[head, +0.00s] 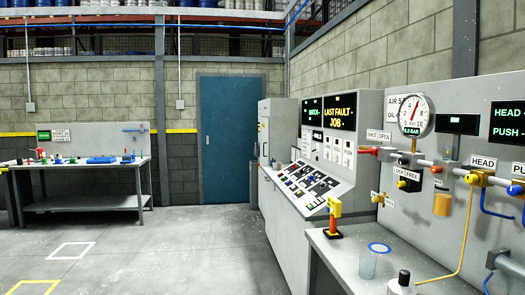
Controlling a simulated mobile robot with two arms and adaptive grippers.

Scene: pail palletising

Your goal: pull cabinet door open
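A grey control cabinet (283,112) stands right of centre, joined to a sloping console desk (308,187) with many buttons. The console's grey lower front (285,228) shows at a steep angle. No cabinet door stands visibly open, and I cannot tell which panel is the door. Neither of my grippers is in view.
A blue door (229,140) is in the back wall. A workbench (85,168) with small items stands at the left. The floor (170,240) between is clear.

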